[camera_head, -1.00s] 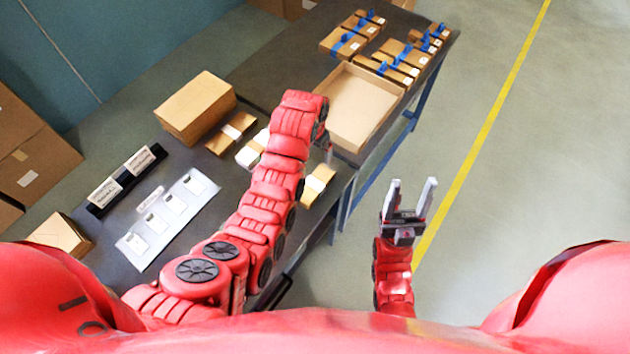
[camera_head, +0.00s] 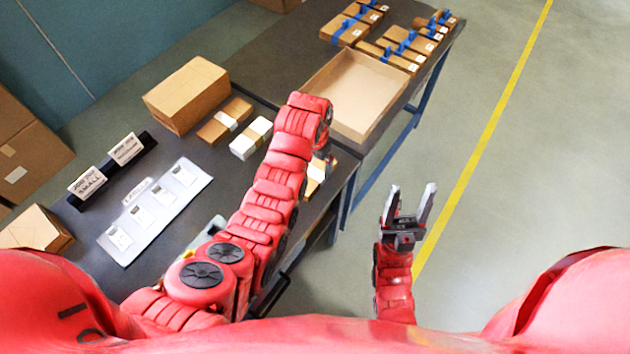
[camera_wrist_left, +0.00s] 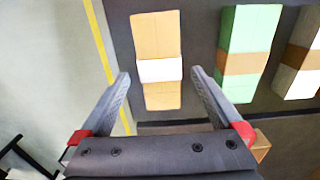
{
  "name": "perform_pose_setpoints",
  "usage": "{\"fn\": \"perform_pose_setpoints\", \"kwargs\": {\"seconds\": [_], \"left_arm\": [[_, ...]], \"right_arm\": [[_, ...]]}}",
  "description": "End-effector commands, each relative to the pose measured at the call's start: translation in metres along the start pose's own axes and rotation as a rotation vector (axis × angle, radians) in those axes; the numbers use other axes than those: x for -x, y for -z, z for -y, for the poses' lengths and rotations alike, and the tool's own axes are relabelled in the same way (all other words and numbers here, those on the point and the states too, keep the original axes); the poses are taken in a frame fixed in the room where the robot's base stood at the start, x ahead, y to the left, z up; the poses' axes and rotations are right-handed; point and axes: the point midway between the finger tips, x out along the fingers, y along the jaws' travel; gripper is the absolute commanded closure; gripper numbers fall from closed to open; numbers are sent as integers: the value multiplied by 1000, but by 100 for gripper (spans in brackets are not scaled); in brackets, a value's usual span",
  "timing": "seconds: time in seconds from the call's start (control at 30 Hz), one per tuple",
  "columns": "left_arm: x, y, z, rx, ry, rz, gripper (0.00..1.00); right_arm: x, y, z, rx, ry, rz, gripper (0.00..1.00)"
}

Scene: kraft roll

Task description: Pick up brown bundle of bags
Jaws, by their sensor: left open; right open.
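A brown bundle (camera_head: 225,120) with a white band lies flat on the dark table beside a large carton. A white bundle (camera_head: 251,138) with a brown band lies next to it; it also shows in the left wrist view (camera_wrist_left: 300,68). A green bundle (camera_wrist_left: 245,40) with a brown band is hidden by my left arm in the head view. A tan bundle (camera_head: 316,172) with a white band is partly hidden there. In the left wrist view the tan bundle (camera_wrist_left: 156,32) appears between the fingers of my left gripper (camera_wrist_left: 159,78), open and empty. My right gripper (camera_head: 409,196) is open and empty, off the table.
A large carton (camera_head: 187,95) stands behind the bundles. An open shallow box (camera_head: 342,118) lies to their right, with several blue-strapped packages (camera_head: 405,48) beyond. A sheet with labels (camera_head: 158,212) and a black sign holder (camera_head: 115,172) lie at the left. Open floor is right of the table.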

Motion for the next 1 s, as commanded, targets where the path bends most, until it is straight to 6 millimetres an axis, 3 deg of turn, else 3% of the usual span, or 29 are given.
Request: {"fn": "perform_pose_setpoints", "kwargs": {"seconds": [0.17,0.37,0.6,0.93,1.0], "left_arm": [[-6,2,0,0,0,-1,0],[-27,3,0,0,0,2,0],[-48,5,0,-1,1,-1,0],[-52,5,0,-1,2,-4,0],[-52,5,0,-1,2,-4,13]], "right_arm": [[-11,2,0,0,0,0,43],[-27,5,-1,0,0,0,43],[-32,5,-2,0,0,0,43],[-32,5,-2,0,0,0,43],[-32,5,-2,0,0,0,43]]}}
